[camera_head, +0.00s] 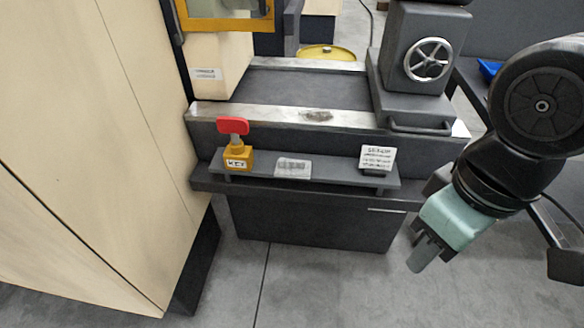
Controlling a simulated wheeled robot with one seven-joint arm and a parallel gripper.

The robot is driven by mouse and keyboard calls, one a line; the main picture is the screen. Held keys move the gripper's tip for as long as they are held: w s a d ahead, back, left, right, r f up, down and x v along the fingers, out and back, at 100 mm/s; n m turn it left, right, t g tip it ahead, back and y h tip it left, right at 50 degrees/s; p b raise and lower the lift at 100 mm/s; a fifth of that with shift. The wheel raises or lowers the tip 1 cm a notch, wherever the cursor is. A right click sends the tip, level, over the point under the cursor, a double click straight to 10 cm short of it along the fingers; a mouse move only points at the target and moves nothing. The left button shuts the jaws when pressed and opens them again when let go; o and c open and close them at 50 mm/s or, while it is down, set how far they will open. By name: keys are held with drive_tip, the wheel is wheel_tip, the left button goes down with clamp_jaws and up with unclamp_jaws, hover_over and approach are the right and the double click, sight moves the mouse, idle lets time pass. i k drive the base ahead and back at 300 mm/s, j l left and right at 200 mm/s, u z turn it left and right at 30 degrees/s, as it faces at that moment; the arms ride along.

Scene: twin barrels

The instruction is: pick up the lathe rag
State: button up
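A small grey-brown patch (317,115) lies flat on the front metal rail of the lathe; it may be the rag, but it is too small to be sure. A pale grey, flat item (293,168) with faint markings lies on the narrow shelf below; I cannot tell whether it is cloth or a plate. My gripper (418,262) hangs at the right, pointing down and left, in front of the lathe's right end and apart from both. Its fingers overlap from this side, so their gap is hidden. Nothing shows held in it.
The dark shelf (330,174) carries a yellow KEY block (238,158) with a red-topped key (233,127) and a white card (377,158). A grey carriage with a handwheel (428,60) stands at the right. A beige cabinet (75,150) fills the left. Floor in front is clear.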

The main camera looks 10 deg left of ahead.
sight(286, 168)
drive_tip(key=i+j+u, duration=0.3)
drive_tip(key=i+u, duration=0.3)
drive_tip(key=i, duration=0.2)
